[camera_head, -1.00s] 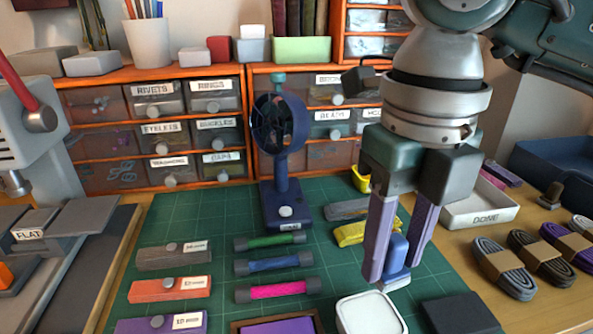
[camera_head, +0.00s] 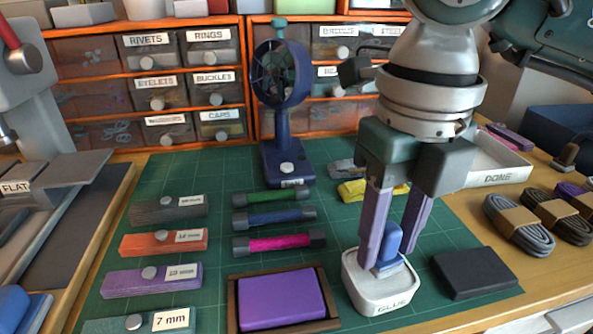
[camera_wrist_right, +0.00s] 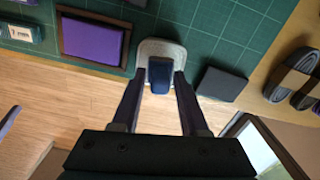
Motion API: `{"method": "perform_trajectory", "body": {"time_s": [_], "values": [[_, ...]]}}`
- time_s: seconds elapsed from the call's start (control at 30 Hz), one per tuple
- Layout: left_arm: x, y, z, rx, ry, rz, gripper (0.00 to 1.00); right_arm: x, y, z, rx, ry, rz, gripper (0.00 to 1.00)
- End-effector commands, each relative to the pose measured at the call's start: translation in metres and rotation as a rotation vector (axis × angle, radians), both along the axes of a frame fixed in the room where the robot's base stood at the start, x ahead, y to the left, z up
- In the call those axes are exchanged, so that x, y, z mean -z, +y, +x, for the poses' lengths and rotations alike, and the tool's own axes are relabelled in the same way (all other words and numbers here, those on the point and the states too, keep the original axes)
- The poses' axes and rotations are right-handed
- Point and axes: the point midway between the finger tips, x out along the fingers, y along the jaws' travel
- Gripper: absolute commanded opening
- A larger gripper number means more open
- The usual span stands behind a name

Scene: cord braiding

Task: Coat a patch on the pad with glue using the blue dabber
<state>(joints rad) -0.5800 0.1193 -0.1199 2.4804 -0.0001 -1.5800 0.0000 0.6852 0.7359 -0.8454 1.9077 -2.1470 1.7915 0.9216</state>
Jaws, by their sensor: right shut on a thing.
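The blue dabber (camera_head: 390,243) is upright between the purple fingers of my right gripper (camera_head: 388,257), which is shut on it. The dabber's lower end is at the white glue pot (camera_head: 382,291), labelled GLUE; how deep it sits is hidden. In the right wrist view, the dabber (camera_wrist_right: 160,72) overlaps the near part of the pot (camera_wrist_right: 163,47). A purple pad (camera_head: 281,299) lies in a brown frame left of the pot. A flat dark block (camera_head: 474,272) lies right of the pot. My left gripper is out of view.
Green, blue and pink cord pieces (camera_head: 279,242) lie on the green mat (camera_head: 215,245) behind the purple pad. Labelled bars (camera_head: 152,280) line the left. A blue fan-like stand (camera_head: 282,165) rises behind. Coiled cords (camera_head: 520,222) and a DONE tray (camera_head: 497,178) are at right.

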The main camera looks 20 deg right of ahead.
Motion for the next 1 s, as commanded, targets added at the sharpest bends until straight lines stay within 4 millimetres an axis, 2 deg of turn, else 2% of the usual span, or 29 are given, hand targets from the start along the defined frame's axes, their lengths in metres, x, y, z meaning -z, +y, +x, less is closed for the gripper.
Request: {"method": "perform_trajectory", "body": {"time_s": [1.0], "values": [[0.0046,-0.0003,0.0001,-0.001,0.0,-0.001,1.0,0.0052,-0.0002,0.0001,0.0,0.0,0.0,0.0]]}}
